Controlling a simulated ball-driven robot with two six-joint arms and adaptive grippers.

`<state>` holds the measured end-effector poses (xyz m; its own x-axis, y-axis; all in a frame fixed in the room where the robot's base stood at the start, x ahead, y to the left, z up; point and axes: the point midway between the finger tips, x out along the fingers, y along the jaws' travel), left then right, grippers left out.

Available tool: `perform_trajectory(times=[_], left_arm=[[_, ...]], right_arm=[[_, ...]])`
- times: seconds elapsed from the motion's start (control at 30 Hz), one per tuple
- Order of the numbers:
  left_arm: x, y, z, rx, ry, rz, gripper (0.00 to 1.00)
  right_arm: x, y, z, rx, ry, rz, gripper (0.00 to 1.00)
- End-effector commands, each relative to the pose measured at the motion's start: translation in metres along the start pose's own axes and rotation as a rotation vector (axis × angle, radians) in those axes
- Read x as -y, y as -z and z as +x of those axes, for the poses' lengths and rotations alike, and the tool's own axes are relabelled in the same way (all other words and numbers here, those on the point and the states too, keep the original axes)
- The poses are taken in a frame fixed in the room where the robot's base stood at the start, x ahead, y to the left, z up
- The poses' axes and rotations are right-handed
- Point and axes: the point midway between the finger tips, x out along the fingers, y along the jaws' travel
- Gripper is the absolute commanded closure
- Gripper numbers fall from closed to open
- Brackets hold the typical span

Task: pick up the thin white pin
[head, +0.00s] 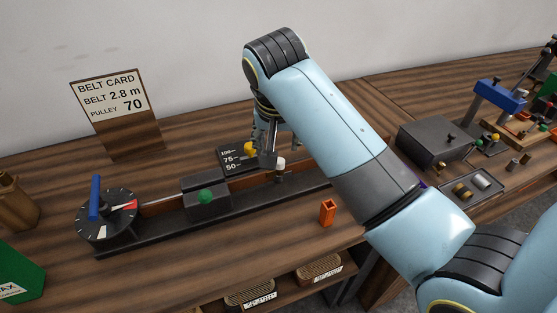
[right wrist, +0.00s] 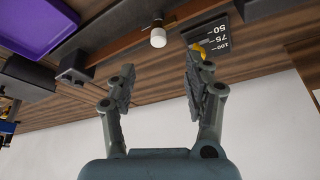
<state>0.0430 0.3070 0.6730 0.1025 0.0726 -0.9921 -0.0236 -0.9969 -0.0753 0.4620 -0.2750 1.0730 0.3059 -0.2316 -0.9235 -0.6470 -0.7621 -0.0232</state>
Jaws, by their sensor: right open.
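A small white piece (head: 281,162) stands at the rear of the dark belt rail, just right of my right gripper (head: 268,150). It looks like a short white cylinder on a dark stem in the right wrist view (right wrist: 158,37). I cannot tell for sure that it is the thin white pin; no other clear pin shows. My right gripper is open and empty, and in the right wrist view its two fingers (right wrist: 159,72) point toward the white piece, which lies beyond the tips. In the head view the gripper is partly hidden by my arm. My left gripper is not in view.
A black scale plate (head: 232,161) with a yellow marker (head: 250,149) lies behind the rail. A dial with a blue handle (head: 95,196) and a block with a green knob (head: 205,196) sit left. An orange tube (head: 327,212) stands in front. A grey box (head: 434,143) is right.

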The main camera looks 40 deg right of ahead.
Motion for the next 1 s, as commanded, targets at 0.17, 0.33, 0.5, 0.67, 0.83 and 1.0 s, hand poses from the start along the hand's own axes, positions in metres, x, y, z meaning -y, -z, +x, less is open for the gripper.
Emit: perform_trajectory(times=[0.17,0.33,0.5,0.67,0.83,1.0], left_arm=[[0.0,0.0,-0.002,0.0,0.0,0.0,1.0],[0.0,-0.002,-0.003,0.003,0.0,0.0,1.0],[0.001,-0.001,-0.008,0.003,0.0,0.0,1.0],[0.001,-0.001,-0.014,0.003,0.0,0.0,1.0],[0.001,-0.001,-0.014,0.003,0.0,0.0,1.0],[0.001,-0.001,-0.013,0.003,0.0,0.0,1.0]], right_arm=[[-0.001,0.0,0.029,0.003,-0.006,0.003,0.48],[-0.001,0.0,0.05,0.001,-0.003,0.003,0.48],[-0.001,0.001,0.064,0.003,-0.004,0.001,0.48],[-0.001,0.001,0.088,0.002,-0.004,0.001,0.48],[-0.002,0.0,0.103,0.001,-0.002,0.002,0.48],[-0.001,0.0,0.104,0.0,-0.001,0.002,0.48]])
